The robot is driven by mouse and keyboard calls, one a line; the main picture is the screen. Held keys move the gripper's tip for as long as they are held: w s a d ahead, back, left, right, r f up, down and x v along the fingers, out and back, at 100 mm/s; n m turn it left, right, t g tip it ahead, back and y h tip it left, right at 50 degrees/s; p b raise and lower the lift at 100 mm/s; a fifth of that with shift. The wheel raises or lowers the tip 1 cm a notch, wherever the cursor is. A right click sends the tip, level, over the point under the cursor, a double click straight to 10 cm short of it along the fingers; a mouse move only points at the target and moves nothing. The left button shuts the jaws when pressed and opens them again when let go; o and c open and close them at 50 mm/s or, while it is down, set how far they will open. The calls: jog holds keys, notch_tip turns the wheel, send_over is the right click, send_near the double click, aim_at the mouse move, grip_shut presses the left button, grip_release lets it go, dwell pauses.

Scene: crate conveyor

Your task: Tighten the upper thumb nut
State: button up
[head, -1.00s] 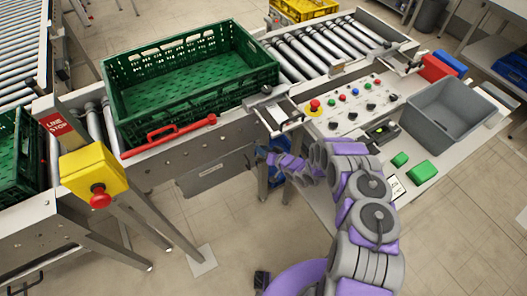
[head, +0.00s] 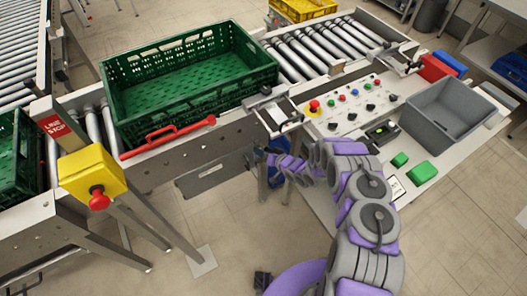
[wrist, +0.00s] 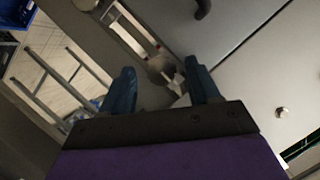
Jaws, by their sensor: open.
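My gripper (head: 259,157) is low beside the conveyor's side, below the small bracket at the crate's right corner, and is partly hidden by my arm in the head view. In the wrist view, my gripper (wrist: 163,86) has its two blue fingers apart, with nothing held between them. A round grey knob-like part (wrist: 160,69) shows just beyond the gap between the fingertips. It may be a thumb nut, but the view is too dark to be sure. I cannot tell from the picture whether the fingers touch it. No thumb nut can be made out in the head view.
A green crate (head: 122,122) sits on the conveyor, with a red handle (head: 170,136) along its near side. A yellow stop box (head: 91,170) stands at left. The control panel (head: 335,122) and a grey bin (head: 420,120) are at right.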

jog(key=v, duration=0.7)
jog(key=shift+s+d+r, duration=0.1)
dwell(0.5)
